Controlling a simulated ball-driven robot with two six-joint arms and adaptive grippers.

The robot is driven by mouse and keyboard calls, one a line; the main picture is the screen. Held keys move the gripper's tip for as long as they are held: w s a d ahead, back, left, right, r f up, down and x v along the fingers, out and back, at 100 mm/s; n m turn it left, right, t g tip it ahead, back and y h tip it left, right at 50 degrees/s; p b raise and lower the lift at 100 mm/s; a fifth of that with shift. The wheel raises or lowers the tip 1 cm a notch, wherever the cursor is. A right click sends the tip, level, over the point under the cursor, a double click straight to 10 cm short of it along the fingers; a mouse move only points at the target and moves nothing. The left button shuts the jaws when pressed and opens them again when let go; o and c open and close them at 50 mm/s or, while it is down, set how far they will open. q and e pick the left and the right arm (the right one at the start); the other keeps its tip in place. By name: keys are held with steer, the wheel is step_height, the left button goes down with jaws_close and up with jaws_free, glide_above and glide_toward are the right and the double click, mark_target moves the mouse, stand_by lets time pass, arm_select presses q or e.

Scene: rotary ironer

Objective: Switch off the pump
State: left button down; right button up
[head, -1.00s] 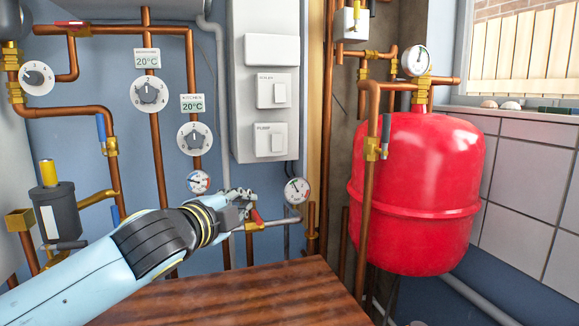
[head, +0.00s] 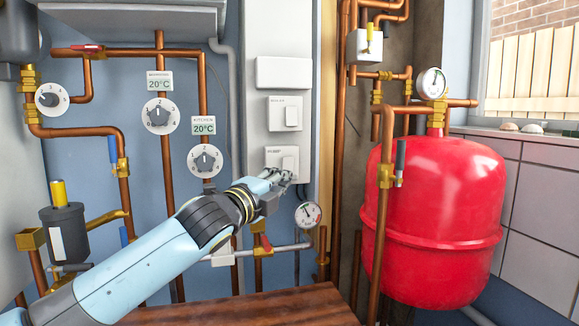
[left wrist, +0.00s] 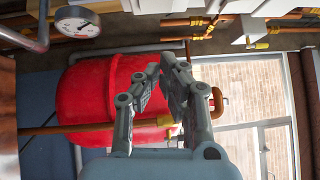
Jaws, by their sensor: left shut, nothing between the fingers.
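The pump switch (head: 281,159) is a white plate with a rocker, labelled PUMP, low on the grey-white panel in the head view. My left gripper (head: 284,177) is at the lower edge of this switch, its fingers shut and empty. The fingertips overlap the bottom of the plate in the picture; I cannot tell whether they touch it. In the left wrist view the closed fingers (left wrist: 168,62) show in front of the red tank, and the switch is not seen there. My right gripper is in neither view.
A similar boiler switch (head: 284,113) sits just above. The red tank (head: 432,220) and copper pipes stand to the right. Dials with 20°C displays are to the left.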

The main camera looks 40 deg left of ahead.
mark_target(288, 166)
arm_select(q)
steer(key=w+a, duration=0.3)
steer(key=w, duration=0.4)
steer(key=shift+w+a+r+p, duration=0.15)
steer(key=shift+w+r+p, duration=0.1)
steer(key=shift+r+p, duration=0.15)
steer(key=shift+w+a+r+p, duration=0.2)
steer(key=shift+a+r+p, duration=0.05)
steer(key=shift+a+p, duration=0.05)
